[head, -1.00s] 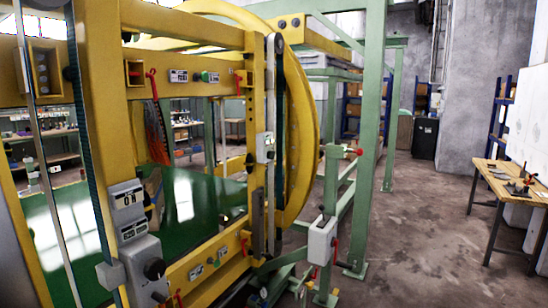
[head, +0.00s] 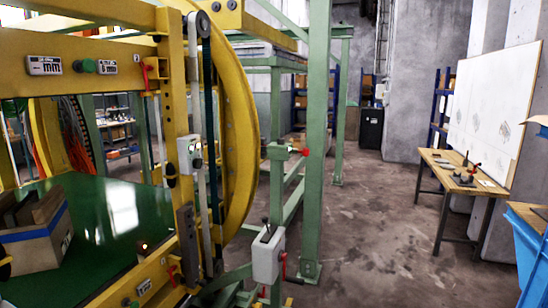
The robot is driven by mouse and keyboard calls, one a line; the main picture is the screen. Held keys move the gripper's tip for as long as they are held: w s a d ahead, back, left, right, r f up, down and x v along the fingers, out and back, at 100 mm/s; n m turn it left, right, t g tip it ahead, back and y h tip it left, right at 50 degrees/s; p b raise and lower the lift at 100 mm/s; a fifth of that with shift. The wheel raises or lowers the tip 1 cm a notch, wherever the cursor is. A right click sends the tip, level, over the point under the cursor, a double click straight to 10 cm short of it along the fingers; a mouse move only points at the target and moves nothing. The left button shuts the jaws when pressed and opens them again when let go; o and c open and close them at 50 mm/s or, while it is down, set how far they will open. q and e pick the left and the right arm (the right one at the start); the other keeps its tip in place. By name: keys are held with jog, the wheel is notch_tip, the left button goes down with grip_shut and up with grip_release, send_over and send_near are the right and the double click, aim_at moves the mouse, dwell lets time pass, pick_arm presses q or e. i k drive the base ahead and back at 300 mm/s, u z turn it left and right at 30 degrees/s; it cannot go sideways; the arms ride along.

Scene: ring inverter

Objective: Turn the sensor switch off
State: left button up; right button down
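No part is clearly marked as the sensor switch, so I cannot tell which one it is. A small grey box (head: 190,153) with a dark knob or button is fixed to the yellow post of the ring machine. A larger light grey box with a small lever on top (head: 267,253) stands in front of the green frame. Its lettering is too small to read. Neither of my grippers is in view.
The yellow ring frame (head: 240,130) and a green pillar (head: 318,150) block the left and middle. Concrete floor is open to the right. A wooden table (head: 465,180) with small tools, a whiteboard (head: 490,100) and a blue bin (head: 529,252) stand at the right.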

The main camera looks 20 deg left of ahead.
aim_at(197, 163)
jog(key=z, duration=0.45)
jog(key=i, duration=2.35)
jog(key=u, duration=1.55)
jog(key=i, duration=0.9)
jog(key=u, duration=0.85)
